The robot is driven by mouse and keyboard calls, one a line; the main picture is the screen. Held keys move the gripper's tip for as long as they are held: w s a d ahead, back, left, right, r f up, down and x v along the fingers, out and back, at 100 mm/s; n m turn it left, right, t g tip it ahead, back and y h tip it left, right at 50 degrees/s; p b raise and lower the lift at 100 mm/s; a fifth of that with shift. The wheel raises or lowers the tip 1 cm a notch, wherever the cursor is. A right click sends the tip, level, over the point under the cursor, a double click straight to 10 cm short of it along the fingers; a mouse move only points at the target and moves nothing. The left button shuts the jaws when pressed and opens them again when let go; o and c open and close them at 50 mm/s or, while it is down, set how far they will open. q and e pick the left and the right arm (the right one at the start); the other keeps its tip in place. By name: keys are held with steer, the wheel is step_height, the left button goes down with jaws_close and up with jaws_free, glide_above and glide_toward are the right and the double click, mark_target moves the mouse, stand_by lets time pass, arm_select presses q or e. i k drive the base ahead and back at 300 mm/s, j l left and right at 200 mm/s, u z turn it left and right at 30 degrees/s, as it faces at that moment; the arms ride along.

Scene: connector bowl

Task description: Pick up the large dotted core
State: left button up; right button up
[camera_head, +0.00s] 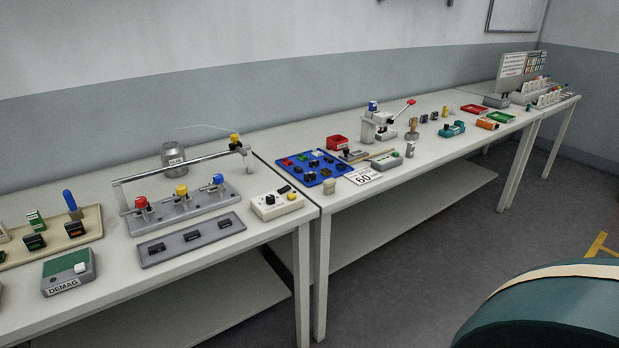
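I cannot make out a core with dots for certain; the small parts are too small to read at this distance. Candidates include small dark blocks on the blue tray (286,163) at the middle of the tables. Small dark blocks with coloured tops, such as one block (34,242), also stand on the beige tray (88,222) at the left. Three dark pieces lie in the grey strip tray (152,259) at the front of the near table. Neither of my grippers is in view.
A rack with red, yellow and blue-topped clamps (180,208) stands under a metal bar. A DEMAG box (68,274), a control box (276,203), a lever press (378,125) and a "60" card (363,176) are on the tables. Open floor (420,250) lies in front.

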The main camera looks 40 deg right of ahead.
mark_target(310, 175)
steer(key=i+l+z, duration=0.25)
steer(key=l+z, duration=0.25)
steer(key=i+l+z, duration=0.3)
steer(key=z, duration=0.2)
